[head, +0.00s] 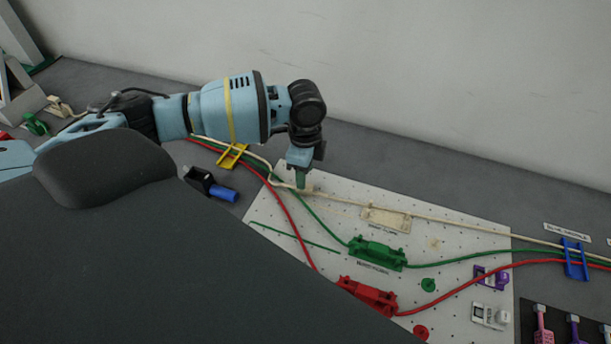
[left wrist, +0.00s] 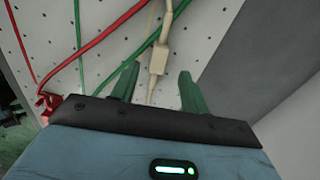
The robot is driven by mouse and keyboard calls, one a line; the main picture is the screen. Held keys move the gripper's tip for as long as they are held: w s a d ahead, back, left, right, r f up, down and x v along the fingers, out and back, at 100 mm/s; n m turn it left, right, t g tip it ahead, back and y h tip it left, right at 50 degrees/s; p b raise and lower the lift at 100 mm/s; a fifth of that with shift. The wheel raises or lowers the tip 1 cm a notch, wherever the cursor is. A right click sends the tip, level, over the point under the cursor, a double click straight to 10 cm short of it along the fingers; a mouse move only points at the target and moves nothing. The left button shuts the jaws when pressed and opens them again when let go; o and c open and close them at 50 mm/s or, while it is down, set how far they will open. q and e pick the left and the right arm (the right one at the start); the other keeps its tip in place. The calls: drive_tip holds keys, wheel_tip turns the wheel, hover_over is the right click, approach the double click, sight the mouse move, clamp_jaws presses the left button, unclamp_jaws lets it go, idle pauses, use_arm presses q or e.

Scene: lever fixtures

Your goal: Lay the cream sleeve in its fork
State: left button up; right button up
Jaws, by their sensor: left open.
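The cream sleeve (left wrist: 158,58) is a small block on the cream cable (head: 345,201). In the left wrist view it lies just beyond and between the fingertips of my left gripper (left wrist: 157,80). The gripper (head: 302,178) is open, its green fingers apart and pointing down at the board; the sleeve is mostly hidden behind them in the head view. A cream fixture (head: 386,218) lies on the board to the right, beside the cable; I cannot tell whether it is the sleeve's fork. My right gripper is out of view.
A green fixture (head: 376,253) and a red fixture (head: 368,296) hold their cables on the white perforated board (head: 450,290). A yellow cable comb (head: 232,156) stands left, a blue one (head: 574,259) right. A wall runs behind the table.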

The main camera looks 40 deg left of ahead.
use_arm(q)
drive_tip(key=shift+s+f, duration=0.1)
drive_tip(key=shift+f, duration=2.45)
drive_tip(key=shift+c, duration=0.3)
clamp_jaws()
